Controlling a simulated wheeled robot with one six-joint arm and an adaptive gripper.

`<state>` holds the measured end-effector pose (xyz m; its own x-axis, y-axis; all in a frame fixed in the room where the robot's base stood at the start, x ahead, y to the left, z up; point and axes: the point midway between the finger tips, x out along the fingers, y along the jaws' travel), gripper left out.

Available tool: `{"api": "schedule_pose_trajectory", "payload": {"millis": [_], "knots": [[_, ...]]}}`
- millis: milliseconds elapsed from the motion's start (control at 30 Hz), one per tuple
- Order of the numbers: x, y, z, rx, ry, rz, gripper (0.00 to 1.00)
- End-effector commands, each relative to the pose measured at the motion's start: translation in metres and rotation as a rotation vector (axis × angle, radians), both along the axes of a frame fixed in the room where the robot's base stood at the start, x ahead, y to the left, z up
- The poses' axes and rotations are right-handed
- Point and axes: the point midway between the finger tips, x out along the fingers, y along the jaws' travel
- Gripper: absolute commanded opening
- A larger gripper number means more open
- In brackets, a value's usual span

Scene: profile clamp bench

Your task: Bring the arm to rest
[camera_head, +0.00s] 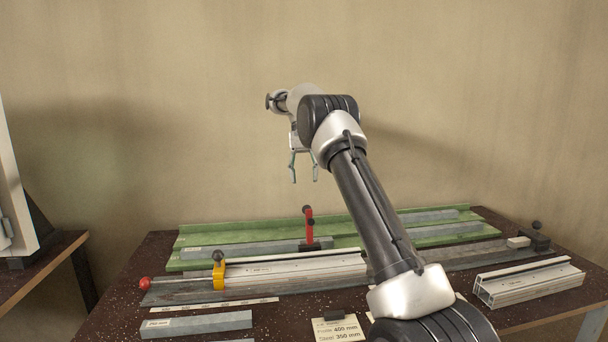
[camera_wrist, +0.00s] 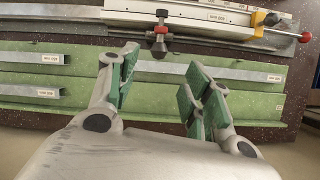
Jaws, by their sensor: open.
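My gripper (camera_head: 304,176) hangs in the air above the back part of the bench, pointing down, with its fingers apart and nothing between them. In the wrist view my gripper (camera_wrist: 158,90) shows green finger pads, open, over the green trays. My arm reaches up and back from the lower right of the head view, with the elbow raised. The bench (camera_head: 120,299) is dark and speckled. On it an aluminium profile (camera_head: 300,268) lies in the clamp fixture. A red-handled clamp (camera_head: 309,228) stands upright behind the profile, below my gripper. My arm hides part of the fixture.
Green trays (camera_head: 200,235) at the back hold grey bars. A yellow clamp (camera_head: 218,272) and red knob (camera_head: 145,283) are at the left. A loose profile (camera_head: 530,285) lies at the right, a grey bar (camera_head: 196,324) and a card (camera_head: 340,329) in front. The air around my gripper is free.

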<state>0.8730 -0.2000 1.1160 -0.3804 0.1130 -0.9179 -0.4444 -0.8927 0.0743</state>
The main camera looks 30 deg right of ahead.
Motion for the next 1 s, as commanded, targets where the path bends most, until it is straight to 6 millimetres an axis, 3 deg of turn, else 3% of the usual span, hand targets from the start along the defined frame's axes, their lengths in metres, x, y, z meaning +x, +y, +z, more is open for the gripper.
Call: {"api": "schedule_pose_trajectory", "payload": {"millis": [633,733,767,900,1000], "knots": [[0.002,-0.001,0.006,0.003,-0.001,0.006,0.5],[0.012,-0.002,0.002,0.008,-0.052,0.033,0.5],[0.017,-0.003,-0.002,0.008,-0.074,0.044,0.5],[0.018,-0.004,-0.054,0.02,-0.09,0.099,0.5],[0.002,-0.003,-0.066,0.023,-0.118,0.138,0.5]]}}
